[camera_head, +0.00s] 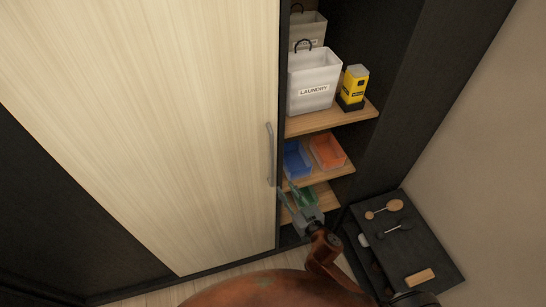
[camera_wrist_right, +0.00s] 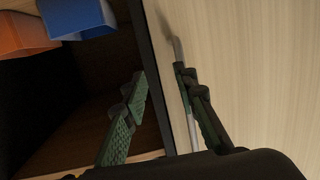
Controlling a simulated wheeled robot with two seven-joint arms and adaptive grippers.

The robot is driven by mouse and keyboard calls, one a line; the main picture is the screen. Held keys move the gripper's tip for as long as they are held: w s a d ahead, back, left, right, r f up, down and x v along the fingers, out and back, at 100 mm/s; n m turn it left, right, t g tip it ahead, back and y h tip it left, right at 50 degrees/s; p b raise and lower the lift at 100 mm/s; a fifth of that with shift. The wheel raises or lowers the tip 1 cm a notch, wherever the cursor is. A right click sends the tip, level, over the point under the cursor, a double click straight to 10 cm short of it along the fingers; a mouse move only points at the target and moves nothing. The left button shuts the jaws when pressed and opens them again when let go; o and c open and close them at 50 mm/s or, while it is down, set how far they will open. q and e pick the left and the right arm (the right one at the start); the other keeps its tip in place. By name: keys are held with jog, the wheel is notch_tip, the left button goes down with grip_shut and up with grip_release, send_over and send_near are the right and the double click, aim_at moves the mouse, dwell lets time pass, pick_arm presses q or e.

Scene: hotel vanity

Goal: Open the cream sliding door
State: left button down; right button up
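The cream sliding door (camera_head: 150,110) covers the left and middle of the closet, and the shelves to its right are exposed. Its grey vertical bar handle (camera_head: 270,152) is near its right edge. My right gripper (camera_head: 284,188) is at the lower end of the handle, its fingers apart. In the right wrist view, one finger of my right gripper (camera_wrist_right: 160,78) overlaps the handle (camera_wrist_right: 177,48) on the cream door (camera_wrist_right: 260,60); the other is across the door's dark edge, over the opening. Contact with the handle cannot be told. My left gripper is out of view.
Shelves hold a laundry bag (camera_head: 314,85), a yellow item (camera_head: 353,84), a blue bin (camera_head: 296,158) and an orange bin (camera_head: 328,152). A dark low unit (camera_head: 415,240) with brushes stands at the lower right, close to my right arm.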

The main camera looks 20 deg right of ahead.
notch_tip(320, 180, up, 11)
jog(key=s+a+t+y+p, duration=0.1)
jog(key=s+a+t, duration=0.1)
jog(key=a, duration=0.1)
jog(key=p+x, duration=0.1)
jog(key=x, duration=0.7)
jog(key=shift+d+f, duration=0.15)
jog(key=shift+d, duration=0.05)
grip_shut()
